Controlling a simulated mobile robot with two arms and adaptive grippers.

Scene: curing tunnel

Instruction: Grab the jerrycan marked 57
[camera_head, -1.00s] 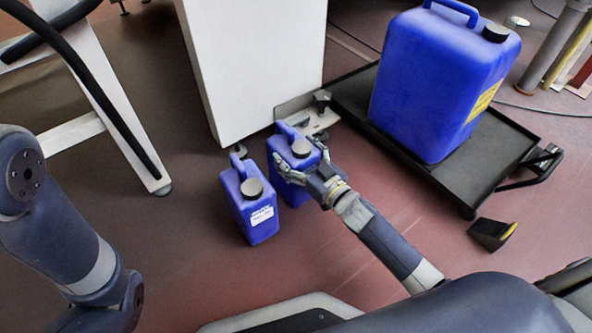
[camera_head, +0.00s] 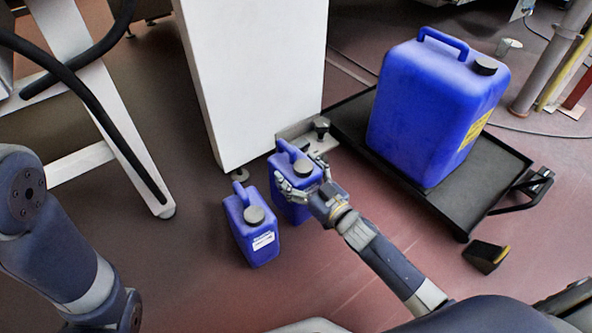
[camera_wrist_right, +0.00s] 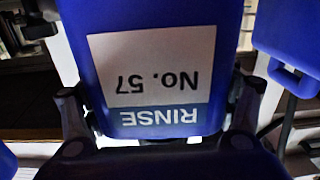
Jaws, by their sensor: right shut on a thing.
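The jerrycan marked 57 (camera_head: 284,206) is a small blue can with a handle and a dark cap, upright beside the white cabinet's foot. In the right wrist view its white label (camera_wrist_right: 150,66) reads "RINSE No. 57" upside down. My right gripper (camera_head: 302,184) is shut on this can, with one finger on each side of its body. I cannot tell whether the can is on the floor or slightly above it. My left gripper is out of view; only part of the left arm shows.
A similar small blue jerrycan (camera_head: 252,232) with a white label stands close on the left. A large blue jerrycan (camera_head: 425,120) stands on a low black platform (camera_head: 478,193) at the right. The white cabinet (camera_head: 255,75) is just behind. A black wedge (camera_head: 486,256) lies on the floor.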

